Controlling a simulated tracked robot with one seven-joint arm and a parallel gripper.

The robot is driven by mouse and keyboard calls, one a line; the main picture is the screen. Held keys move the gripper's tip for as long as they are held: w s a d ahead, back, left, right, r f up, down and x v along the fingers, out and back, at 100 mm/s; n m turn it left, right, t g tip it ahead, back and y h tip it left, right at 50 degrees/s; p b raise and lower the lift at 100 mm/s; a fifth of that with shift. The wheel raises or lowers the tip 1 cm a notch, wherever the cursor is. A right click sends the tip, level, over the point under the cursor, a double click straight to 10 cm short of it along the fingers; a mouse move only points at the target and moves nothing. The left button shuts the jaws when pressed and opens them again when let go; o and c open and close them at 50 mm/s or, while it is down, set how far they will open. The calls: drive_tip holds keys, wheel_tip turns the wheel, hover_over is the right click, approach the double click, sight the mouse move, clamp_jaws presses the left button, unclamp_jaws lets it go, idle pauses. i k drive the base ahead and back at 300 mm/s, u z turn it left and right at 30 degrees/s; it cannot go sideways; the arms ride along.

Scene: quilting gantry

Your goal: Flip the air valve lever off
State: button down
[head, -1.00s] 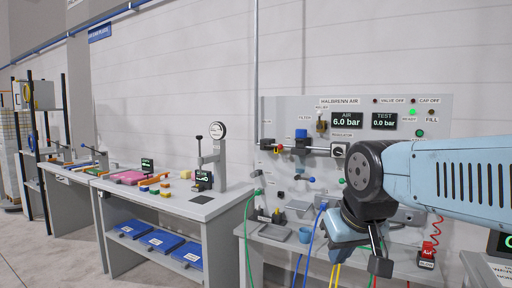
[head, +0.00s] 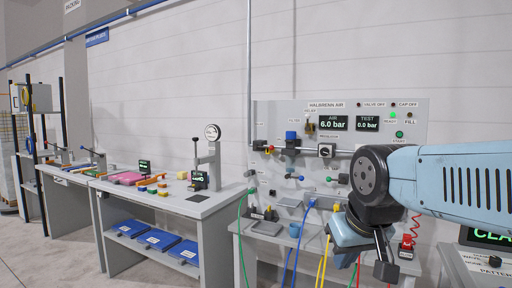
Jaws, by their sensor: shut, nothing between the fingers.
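The grey air panel (head: 277,110) stands on the bench against the wall, with "AIR 6.0 bar" (head: 333,123) and "TEST 0.0 bar" (head: 368,124) displays. The valve off lamp (head: 360,105) looks dark red, and the ready lamp (head: 393,115) is lit green. My gripper (head: 385,270) is shut and empty, pointing down in front of the panel's lower right, apart from the fitting. My arm hides part of the panel.
Green, blue and yellow hoses (head: 296,258) hang before the bench. A grey worktable (head: 150,206) with coloured parts stands left, blue trays (head: 160,240) below. A console (head: 455,255) stands at right. Floor is clear at lower left.

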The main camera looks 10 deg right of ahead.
sight(271, 147)
drive_tip(key=z, duration=0.1)
drive_tip(key=i, duration=0.95)
drive_tip(key=u, duration=0.1)
